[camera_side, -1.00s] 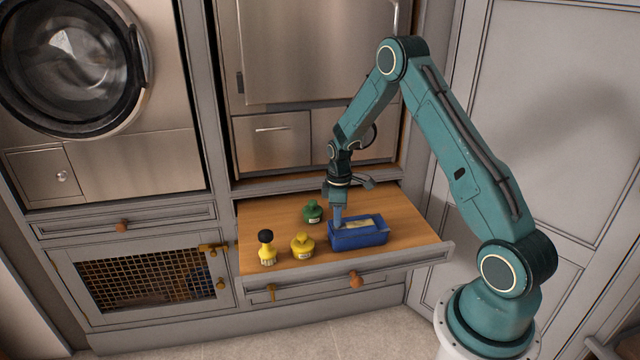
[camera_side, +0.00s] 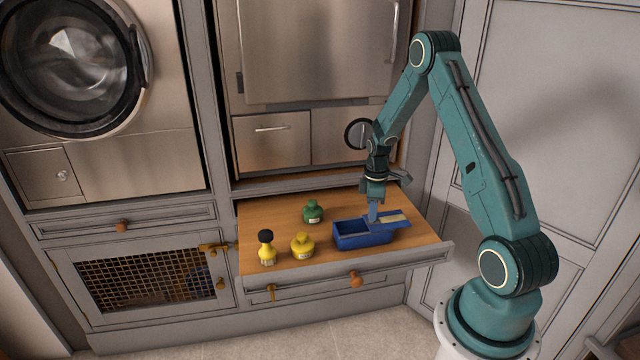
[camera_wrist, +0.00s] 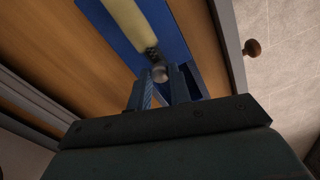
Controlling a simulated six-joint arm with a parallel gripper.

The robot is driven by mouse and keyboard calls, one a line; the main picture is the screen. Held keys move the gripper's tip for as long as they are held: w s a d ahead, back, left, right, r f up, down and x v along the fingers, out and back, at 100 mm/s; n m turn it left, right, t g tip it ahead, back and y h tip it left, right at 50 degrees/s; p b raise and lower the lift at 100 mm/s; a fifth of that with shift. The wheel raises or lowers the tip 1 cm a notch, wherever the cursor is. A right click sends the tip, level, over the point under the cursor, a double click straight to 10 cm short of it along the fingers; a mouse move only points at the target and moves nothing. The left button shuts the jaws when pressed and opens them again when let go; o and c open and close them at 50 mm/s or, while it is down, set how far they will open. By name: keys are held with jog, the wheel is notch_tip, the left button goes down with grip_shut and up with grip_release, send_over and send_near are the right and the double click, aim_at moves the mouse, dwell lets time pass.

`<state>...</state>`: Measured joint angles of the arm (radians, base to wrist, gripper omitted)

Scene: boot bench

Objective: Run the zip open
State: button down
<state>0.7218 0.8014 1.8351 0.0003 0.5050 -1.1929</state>
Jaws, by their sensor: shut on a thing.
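A blue box-like case (camera_side: 360,240) stands on the wooden surface, with its left part open at the top in the side view. A blue top piece with a cream strip (camera_side: 391,218) lies toward its right end and reaches past it. The wrist view shows the cream strip (camera_wrist: 127,22) on a blue panel, with a small pale round pull (camera_wrist: 160,73) at its end. My gripper (camera_side: 373,219) points down at the case top. In the wrist view my gripper (camera_wrist: 162,88) is shut on the pull. No zip teeth can be made out.
A green bottle (camera_side: 313,212), a yellow bottle (camera_side: 302,246) and a yellow brush with a black knob (camera_side: 267,248) stand left of the case. The wooden drawer surface (camera_side: 270,215) has a grey front rim. Bare wood shows behind the case.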

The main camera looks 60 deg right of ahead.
jog(key=c, duration=1.3)
grip_release()
jog(key=shift+o, duration=0.2)
jog(key=shift+r, duration=0.1)
notch_tip(320, 180, up, 14)
jog(key=shift+f, duration=0.2)
jog(key=shift+c, duration=0.2)
